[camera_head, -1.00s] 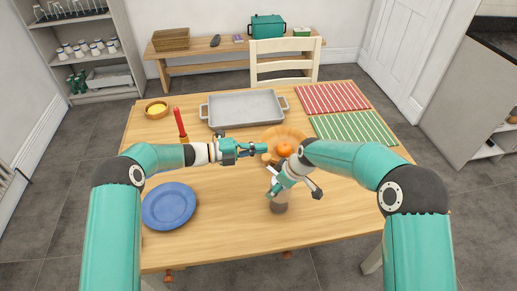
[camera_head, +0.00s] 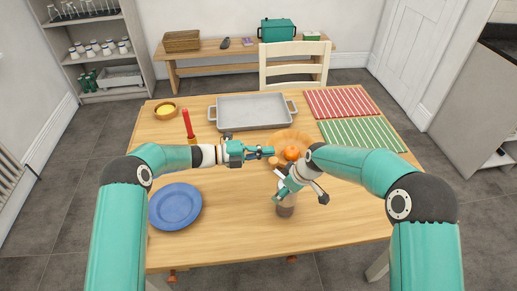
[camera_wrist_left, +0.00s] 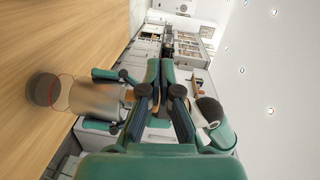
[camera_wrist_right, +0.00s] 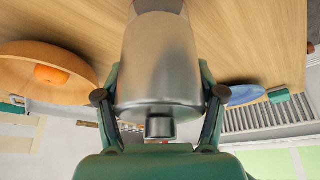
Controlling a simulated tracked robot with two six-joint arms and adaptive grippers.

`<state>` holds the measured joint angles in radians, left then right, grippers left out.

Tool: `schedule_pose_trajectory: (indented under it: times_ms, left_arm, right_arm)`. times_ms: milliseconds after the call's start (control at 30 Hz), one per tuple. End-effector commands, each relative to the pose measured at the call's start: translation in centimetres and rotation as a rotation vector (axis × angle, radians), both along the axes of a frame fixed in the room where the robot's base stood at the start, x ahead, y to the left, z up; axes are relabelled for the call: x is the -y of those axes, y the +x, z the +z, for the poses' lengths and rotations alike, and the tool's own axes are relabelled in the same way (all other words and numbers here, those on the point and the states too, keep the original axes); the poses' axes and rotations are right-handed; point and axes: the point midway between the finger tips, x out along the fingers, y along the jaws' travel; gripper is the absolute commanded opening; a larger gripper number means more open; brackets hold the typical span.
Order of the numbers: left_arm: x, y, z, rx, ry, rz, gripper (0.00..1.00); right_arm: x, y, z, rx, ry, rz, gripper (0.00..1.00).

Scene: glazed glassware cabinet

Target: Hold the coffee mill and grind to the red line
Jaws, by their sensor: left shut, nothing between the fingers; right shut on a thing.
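The coffee mill (camera_head: 285,209) is at the front middle of the table, mostly hidden from above by my right gripper (camera_head: 283,196). That gripper is shut around its steel body (camera_wrist_right: 160,62); a short dark stub (camera_wrist_right: 160,127) shows on its end. In the left wrist view the mill's clear lower part carries a thin red line (camera_wrist_left: 71,92), with a dark bottom (camera_wrist_left: 43,89); I cannot tell how much of that is coffee. My left gripper (camera_head: 270,152) is shut and empty, beyond the mill. A small brown knob-like thing (camera_head: 273,162) is close to its fingertips; I cannot tell whether they touch.
A blue plate (camera_head: 175,206) lies at left. A wooden bowl with an orange (camera_head: 291,153) stands just behind the grippers. A grey tray (camera_head: 252,110), a small yellow-filled bowl (camera_head: 166,111), a red-topped mill (camera_head: 188,124) and striped mats (camera_head: 360,134) are farther back. The front right is clear.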

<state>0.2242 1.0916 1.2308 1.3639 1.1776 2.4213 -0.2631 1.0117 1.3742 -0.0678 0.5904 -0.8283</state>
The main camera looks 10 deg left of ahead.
Motion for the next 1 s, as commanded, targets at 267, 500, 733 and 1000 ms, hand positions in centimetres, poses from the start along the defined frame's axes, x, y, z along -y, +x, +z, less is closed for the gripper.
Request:
schedule_pose_trajectory:
  times_ms: [267,500,733,1000]
  left_arm:
    - [-2.9,-1.3,0.3,0.0,0.0,0.004,0.0]
    - [-7.8,-0.1,0.6,0.005,0.002,0.005,0.0]
    - [-11.2,1.1,0.9,0.002,0.001,0.002,0.0]
    - [-12.8,1.6,1.2,0.008,0.003,0.0,0.0]
  right_arm:
    - [0.0,-0.5,-0.7,-0.016,-0.005,0.005,0.1]
    - [0.0,-0.5,-0.7,-0.016,-0.005,0.005,0.1]
    - [0.0,-0.5,-0.7,-0.016,-0.005,0.005,0.1]
    - [0.0,-0.5,-0.7,-0.015,-0.005,0.005,0.1]
